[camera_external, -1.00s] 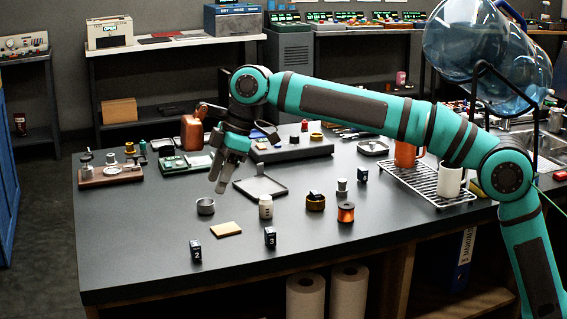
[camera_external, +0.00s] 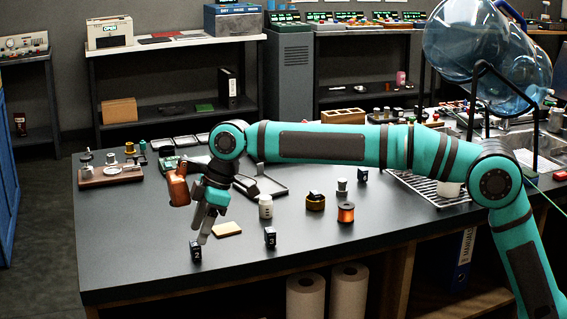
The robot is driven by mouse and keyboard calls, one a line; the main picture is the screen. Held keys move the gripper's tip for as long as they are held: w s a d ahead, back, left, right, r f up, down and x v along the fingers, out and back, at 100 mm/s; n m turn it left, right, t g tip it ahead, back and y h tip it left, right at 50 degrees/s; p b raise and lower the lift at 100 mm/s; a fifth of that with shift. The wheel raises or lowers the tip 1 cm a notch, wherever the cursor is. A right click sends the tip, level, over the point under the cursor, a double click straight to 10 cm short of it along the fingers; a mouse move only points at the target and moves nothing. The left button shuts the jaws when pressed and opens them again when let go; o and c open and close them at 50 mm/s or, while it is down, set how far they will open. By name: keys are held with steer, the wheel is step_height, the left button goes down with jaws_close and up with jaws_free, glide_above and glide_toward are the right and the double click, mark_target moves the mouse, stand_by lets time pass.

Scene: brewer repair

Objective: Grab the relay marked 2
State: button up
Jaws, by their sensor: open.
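The relay marked 2 (camera_external: 196,252) is a small black block with a white 2 on its front face, standing near the table's front left edge. My gripper (camera_external: 203,239) points down just above the relay, its fingertips close to the relay's top. It is open, with nothing seen between the fingers. I cannot tell whether the fingertips touch the relay. A similar black relay marked 3 (camera_external: 270,237) stands to the right.
A tan sponge-like block (camera_external: 227,229) lies between the two relays, close to my gripper. The table (camera_external: 130,240) is clear left of the relay.

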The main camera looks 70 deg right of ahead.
mark_target(195, 243)
steer(key=x, duration=0.5)
steer(key=shift+s+a, duration=0.1)
steer(key=shift+s, duration=0.05)
steer(key=shift+c, duration=0.4)
steer(key=c, duration=1)
